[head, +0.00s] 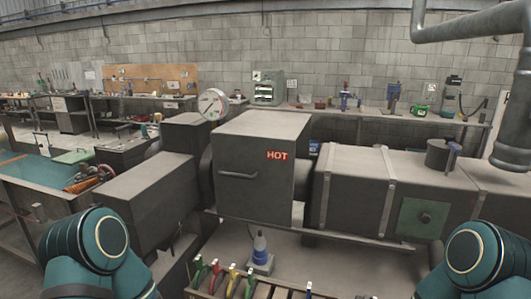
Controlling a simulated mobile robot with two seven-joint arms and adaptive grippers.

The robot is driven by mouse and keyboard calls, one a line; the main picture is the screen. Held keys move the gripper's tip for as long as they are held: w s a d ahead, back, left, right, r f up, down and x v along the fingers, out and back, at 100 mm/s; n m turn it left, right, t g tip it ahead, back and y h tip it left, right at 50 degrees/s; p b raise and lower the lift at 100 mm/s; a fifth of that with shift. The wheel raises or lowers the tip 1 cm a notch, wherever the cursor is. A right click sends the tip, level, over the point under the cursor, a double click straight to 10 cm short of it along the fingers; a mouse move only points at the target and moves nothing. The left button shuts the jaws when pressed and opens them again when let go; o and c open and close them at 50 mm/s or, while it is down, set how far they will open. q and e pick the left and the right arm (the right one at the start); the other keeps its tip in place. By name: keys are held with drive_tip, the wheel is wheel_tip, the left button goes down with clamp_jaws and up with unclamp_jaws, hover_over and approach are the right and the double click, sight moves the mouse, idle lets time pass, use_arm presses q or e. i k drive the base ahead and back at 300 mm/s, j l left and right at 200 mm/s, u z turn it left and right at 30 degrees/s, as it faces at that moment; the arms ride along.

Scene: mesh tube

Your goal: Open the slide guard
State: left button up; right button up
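A grey box-shaped cover with a red "HOT" label, which looks like the slide guard (250,200), sits in the middle of the machine. A thin bar handle (238,175) is on its front face. The cover sits between a grey block on its left and a long grey housing on its right, and no inner parts show. Only teal joints of my two arms show, at the bottom left and bottom right. Neither gripper is in view, and nothing touches the handle.
A round dial gauge (212,104) stands on the machine behind the cover's left edge. A grey block (145,200) juts forward at left. The long housing (360,200) extends right.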

sight(133, 194)
drive_tip(key=u, duration=1.2)
